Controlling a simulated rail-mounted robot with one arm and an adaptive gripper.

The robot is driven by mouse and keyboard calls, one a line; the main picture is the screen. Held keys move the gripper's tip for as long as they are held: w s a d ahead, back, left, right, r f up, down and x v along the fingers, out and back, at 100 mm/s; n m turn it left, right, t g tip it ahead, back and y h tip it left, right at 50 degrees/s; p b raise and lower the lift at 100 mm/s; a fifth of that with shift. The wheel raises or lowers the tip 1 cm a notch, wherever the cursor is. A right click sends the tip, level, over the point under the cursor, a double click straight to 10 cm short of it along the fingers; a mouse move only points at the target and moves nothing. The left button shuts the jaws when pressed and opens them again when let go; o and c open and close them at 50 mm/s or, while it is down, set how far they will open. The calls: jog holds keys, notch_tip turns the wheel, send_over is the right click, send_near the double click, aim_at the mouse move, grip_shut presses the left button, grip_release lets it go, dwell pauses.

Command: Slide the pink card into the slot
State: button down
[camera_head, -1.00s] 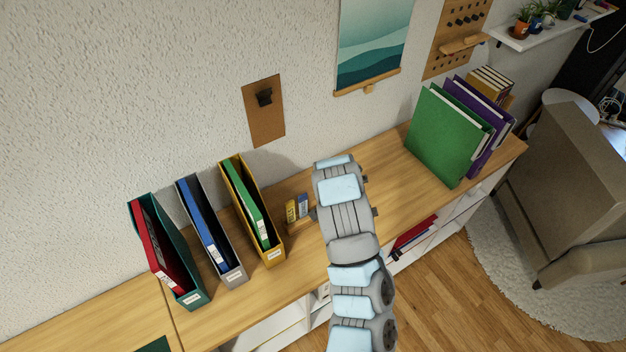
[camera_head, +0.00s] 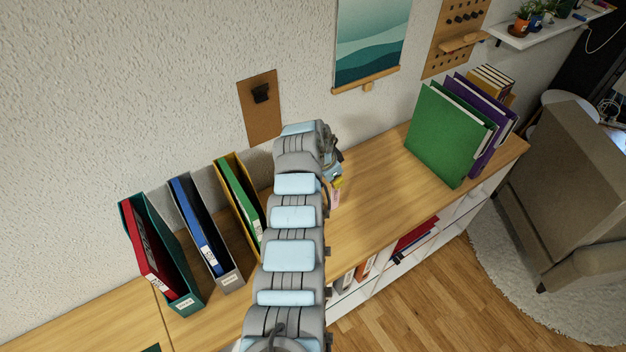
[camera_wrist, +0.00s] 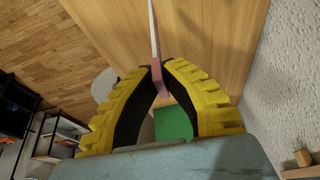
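The pink card (camera_wrist: 159,80) shows nearly edge-on in the wrist view, between the tips of my gripper's yellow fingers (camera_wrist: 158,66). The fingers are closed on it from both sides, and its paler part extends beyond the tips. In the head view my gripper (camera_head: 337,182) is partly hidden behind my arm, above the wooden top, with a small pinkish part of the card (camera_head: 333,198) below it. I cannot make out the slot in either current view; my arm covers where the small wooden holder with yellow and blue cards stood.
Teal (camera_head: 188,300), grey (camera_head: 231,278) and yellow (camera_head: 232,165) file holders with binders stand left of my arm. Green (camera_head: 446,135) and purple (camera_head: 487,105) binders stand at the right. The wooden top (camera_head: 385,195) between my gripper and the green binder is clear.

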jog(key=w+a+f+b, duration=0.1)
jog(key=a+f+b, duration=0.1)
jog(key=a, duration=0.4)
jog(key=shift+w+a+f+b, duration=0.15)
jog(key=shift+a+b, duration=0.1)
jog(key=shift+b, duration=0.3)
jog(key=shift+f+b, duration=0.15)
jog(key=shift+b, duration=0.95)
dwell(2.3)
jog(key=shift+f+b, duration=0.95)
jog(key=shift+f, duration=0.25)
dwell(1.3)
jog(key=c, duration=1.2)
grip_release()
jog(key=shift+o, duration=0.2)
jog(key=shift+r, duration=0.1)
